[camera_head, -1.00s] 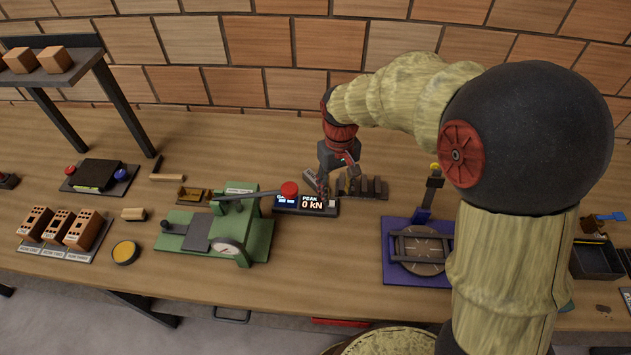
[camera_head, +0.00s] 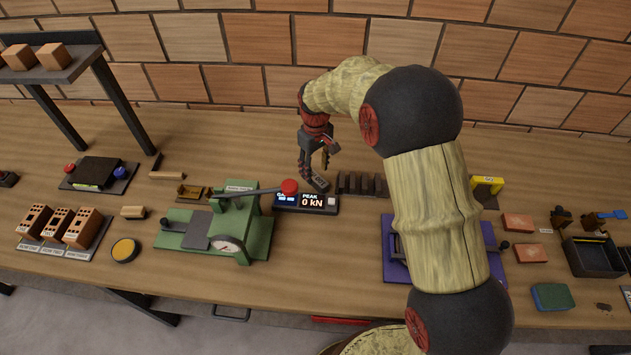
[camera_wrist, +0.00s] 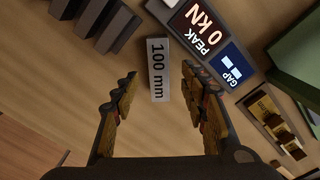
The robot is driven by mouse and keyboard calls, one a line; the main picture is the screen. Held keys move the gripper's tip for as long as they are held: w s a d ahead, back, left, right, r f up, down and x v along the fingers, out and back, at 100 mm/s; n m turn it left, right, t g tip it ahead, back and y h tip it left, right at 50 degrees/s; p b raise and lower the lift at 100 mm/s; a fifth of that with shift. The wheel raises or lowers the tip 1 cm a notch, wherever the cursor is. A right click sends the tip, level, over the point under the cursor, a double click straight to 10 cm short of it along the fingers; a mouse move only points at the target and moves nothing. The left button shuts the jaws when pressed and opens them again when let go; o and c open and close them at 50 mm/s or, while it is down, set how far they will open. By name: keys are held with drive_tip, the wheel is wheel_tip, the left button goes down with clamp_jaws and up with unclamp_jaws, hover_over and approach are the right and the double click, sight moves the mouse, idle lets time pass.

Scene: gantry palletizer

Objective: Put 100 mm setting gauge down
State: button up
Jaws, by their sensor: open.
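The 100 mm setting gauge (camera_wrist: 159,72) is a grey block with "100 mm" in black on its top. In the wrist view it lies on the wooden bench, ahead of and between the fingers. My gripper (camera_wrist: 160,92) is open, with its two fingers spread either side and clear gaps to the block. In the head view the gauge (camera_head: 320,183) lies on the bench between the display and the dark slotted rack, and my gripper (camera_head: 316,170) is just above and behind it. Its far end is partly hidden by the fingers in the head view.
The display box (camera_head: 306,203) reading "PEAK 0 kN" stands close beside the gauge. The dark slotted rack (camera_head: 362,184) is to its right. A green press (camera_head: 215,235) with a red-knobbed lever stands at left front. Bare bench lies behind the gauge.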

sight(315, 177)
drive_tip(key=f, duration=0.2)
drive_tip(key=f+b, duration=0.1)
drive_tip(key=f, duration=0.1)
drive_tip(key=shift+w+f, duration=0.2)
drive_tip(key=shift+f, duration=0.1)
drive_tip(key=shift+c, duration=0.8)
clamp_jaws()
